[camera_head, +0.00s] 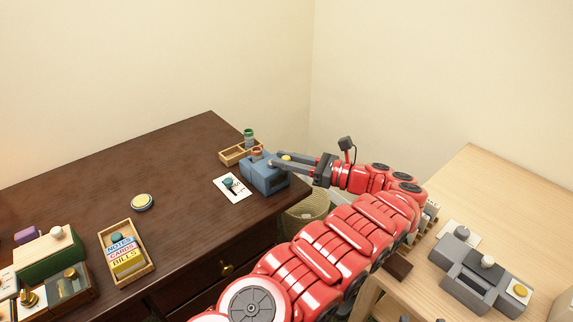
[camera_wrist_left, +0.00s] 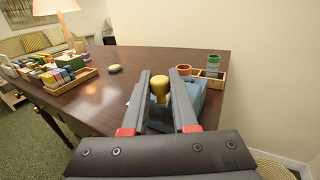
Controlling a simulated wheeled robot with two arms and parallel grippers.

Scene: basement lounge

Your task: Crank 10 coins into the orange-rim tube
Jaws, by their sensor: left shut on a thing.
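A blue box-shaped machine (camera_head: 264,176) stands near the far right corner of the dark desk; part of it shows in the wrist view (camera_wrist_left: 194,92). The orange-rim tube (camera_head: 257,152) stands upright at the machine, and its rim shows right of my fingers in the wrist view (camera_wrist_left: 184,69). My left gripper (camera_head: 279,158) is shut on a yellow crank knob (camera_wrist_left: 160,88) beside the machine, with one finger on each side. The crank's arm is mostly hidden by my fingers. I cannot see any coins in the tube. My right gripper is not in view.
A wooden tray (camera_head: 228,158) with a green-rim tube (camera_head: 249,138) stands behind the machine. A white card (camera_head: 231,188) lies left of it. A yellow-topped button (camera_head: 142,201) and a labelled box (camera_head: 104,240) sit further left. The desk between is clear. A basket (camera_head: 308,208) stands below the desk edge.

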